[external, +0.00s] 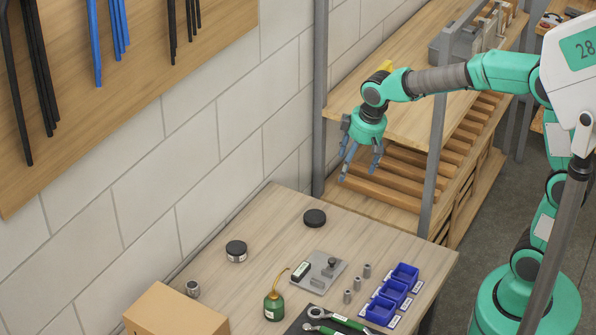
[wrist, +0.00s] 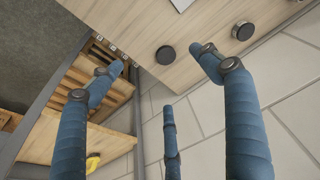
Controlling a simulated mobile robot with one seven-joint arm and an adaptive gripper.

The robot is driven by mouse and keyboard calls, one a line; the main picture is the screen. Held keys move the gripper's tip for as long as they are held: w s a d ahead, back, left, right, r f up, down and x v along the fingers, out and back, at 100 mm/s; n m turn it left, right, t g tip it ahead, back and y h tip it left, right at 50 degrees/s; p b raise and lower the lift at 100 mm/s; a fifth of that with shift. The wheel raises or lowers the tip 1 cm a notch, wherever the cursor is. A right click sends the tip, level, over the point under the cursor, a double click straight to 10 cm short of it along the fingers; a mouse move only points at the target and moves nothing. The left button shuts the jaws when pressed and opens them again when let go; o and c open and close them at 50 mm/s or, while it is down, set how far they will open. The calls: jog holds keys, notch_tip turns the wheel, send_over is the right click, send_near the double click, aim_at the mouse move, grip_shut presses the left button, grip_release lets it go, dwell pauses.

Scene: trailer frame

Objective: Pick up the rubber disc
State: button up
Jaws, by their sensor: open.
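The rubber disc appears to be the plain, flat black round piece (external: 314,218) near the table's far corner in the external view. It also shows as a dark disc in the wrist view (wrist: 165,55), between the spread fingers but beyond them. My gripper (external: 357,171) is open and empty, with its blue fingers pointing down. It hangs above and to the right of the disc in the external view, apart from it. In the wrist view, my gripper (wrist: 152,62) has several fingers spread wide. Nothing touches the disc.
A black-lidded round tin (external: 236,252) stands on the wooden table (external: 275,205) left of the disc. A green oil can (external: 274,306), grey plate (external: 318,272), blue bins (external: 391,294) and cardboard box (external: 176,312) are nearer. A grey post (external: 321,100) and block wall are close.

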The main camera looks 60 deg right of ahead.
jog(key=w+d+f+g+p, duration=0.1)
jog(key=w+d+f+p, duration=0.1)
jog(key=w+f, duration=0.9)
notch_tip(320, 180, down, 2)
jog(key=shift+w+d+p, duration=0.3)
jog(key=shift+w+p, duration=0.05)
jog(key=shift+w, duration=0.05)
jog(key=shift+f, duration=0.1)
jog(key=b, duration=0.1)
send_over(315, 216)
jog(key=shift+s+a+f, duration=0.1)
jog(key=shift+s+f, duration=0.1)
jog(key=shift+f, duration=1.9)
jog(key=shift+s+a+f, duration=0.1)
jog(key=shift+s+f, duration=0.05)
jog(key=shift+f, duration=1.95)
jog(key=shift+w+d+f+b, duration=0.15)
jog(key=shift+f+b, duration=0.25)
jog(key=shift+f, duration=0.9)
jog(key=shift+w+d+f+b, duration=0.1)
jog(key=shift+w+f+b, duration=0.2)
jog(key=shift+f, duration=0.95)
jog(key=shift+s, duration=0.1)
jog(key=shift+c, duration=0.5)
jog(key=c, duration=1.2)
